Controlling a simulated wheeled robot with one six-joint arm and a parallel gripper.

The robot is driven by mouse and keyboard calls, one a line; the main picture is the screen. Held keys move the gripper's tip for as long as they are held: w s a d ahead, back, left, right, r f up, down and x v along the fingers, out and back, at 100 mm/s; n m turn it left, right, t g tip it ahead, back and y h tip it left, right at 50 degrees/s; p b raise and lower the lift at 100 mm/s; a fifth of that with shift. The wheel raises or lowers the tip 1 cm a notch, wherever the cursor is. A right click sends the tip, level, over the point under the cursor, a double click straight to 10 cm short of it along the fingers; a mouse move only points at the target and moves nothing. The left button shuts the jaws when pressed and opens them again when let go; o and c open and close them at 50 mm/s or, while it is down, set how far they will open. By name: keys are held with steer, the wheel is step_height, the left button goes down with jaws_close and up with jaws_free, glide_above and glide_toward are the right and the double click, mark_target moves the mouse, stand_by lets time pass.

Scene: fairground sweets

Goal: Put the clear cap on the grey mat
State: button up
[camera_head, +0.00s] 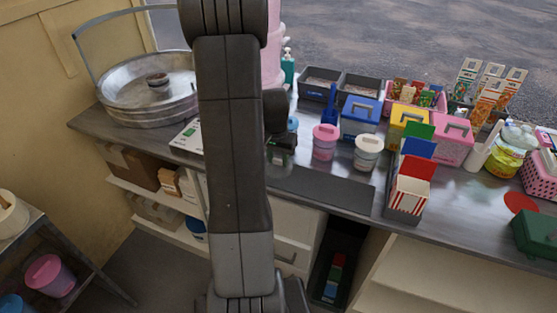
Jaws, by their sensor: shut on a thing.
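My gripper (281,143) is shut on the clear cap (280,163), a see-through dome that shows faintly just below the fingers. My arm hides part of the gripper and the area to its left. The grey mat (325,188) is a dark flat strip along the front edge of the counter. Its visible part is bare, and its left end goes behind my arm. The cap is seen near the left end of the mat; I cannot tell how high above the counter it is.
A pink-lidded tub (325,143) and a white-lidded tub (367,153) stand behind the mat. A striped box (410,195) stands in a holder just right of it. Boxes and trays crowd the back. A metal pan (148,100) is at left.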

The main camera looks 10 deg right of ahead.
mark_target(276, 168)
steer(key=shift+f, duration=0.55)
steer(key=shift+f, duration=0.1)
steer(key=o, duration=1)
steer(key=r, duration=0.8)
steer(key=s+a+r, duration=0.1)
steer(key=r, duration=0.3)
steer(key=shift+s, duration=0.1)
